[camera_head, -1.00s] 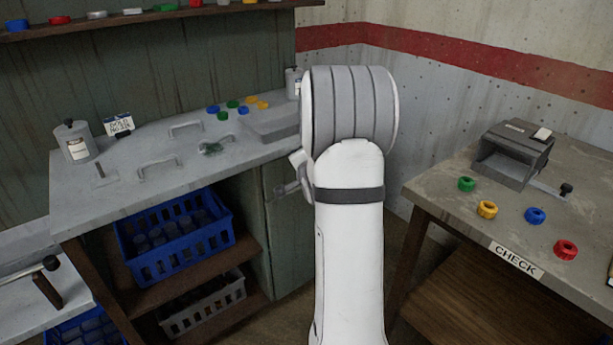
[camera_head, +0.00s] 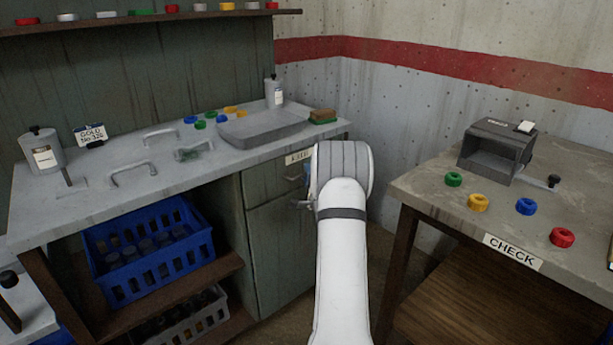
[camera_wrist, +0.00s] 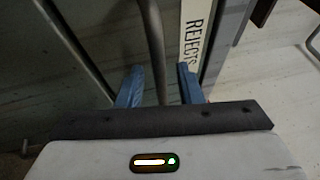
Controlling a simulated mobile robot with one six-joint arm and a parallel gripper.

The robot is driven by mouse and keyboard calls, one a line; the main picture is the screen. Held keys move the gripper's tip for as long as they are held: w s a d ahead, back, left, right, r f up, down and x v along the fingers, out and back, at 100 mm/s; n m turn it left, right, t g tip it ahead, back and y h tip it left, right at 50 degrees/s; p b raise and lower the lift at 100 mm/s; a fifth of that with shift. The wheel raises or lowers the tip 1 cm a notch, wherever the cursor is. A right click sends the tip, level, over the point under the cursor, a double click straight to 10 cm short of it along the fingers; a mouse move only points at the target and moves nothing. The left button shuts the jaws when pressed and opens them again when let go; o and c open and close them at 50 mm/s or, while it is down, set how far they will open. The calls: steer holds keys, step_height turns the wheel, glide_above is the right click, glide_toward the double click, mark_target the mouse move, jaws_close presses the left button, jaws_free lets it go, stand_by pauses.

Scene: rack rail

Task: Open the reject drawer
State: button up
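The reject drawer (camera_head: 276,179) is the upper front of the green cabinet under the left counter. It looks shut, and its right part is hidden behind my arm. Its white label (camera_head: 298,157) is partly covered in the head view; in the wrist view the label (camera_wrist: 194,40) reads REJECTS. A grey bar handle (camera_wrist: 153,40) runs between the two blue fingers of my gripper (camera_wrist: 158,68). The fingers stand apart with gaps to the bar, so my gripper is open around it. In the head view my gripper is mostly hidden behind my arm.
The counter (camera_head: 225,167) holds a grey tray (camera_head: 262,128), bottles, handles and coloured caps. A blue crate (camera_head: 150,245) sits on the shelf below. The CHECK table (camera_head: 425,185) with a dark box (camera_head: 497,150) stands to the right. A floor gap separates the two.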

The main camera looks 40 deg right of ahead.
steer(key=shift+w+d+r, duration=0.1)
steer(key=shift+w, duration=0.45)
steer(key=shift+c, duration=0.2)
jaws_close()
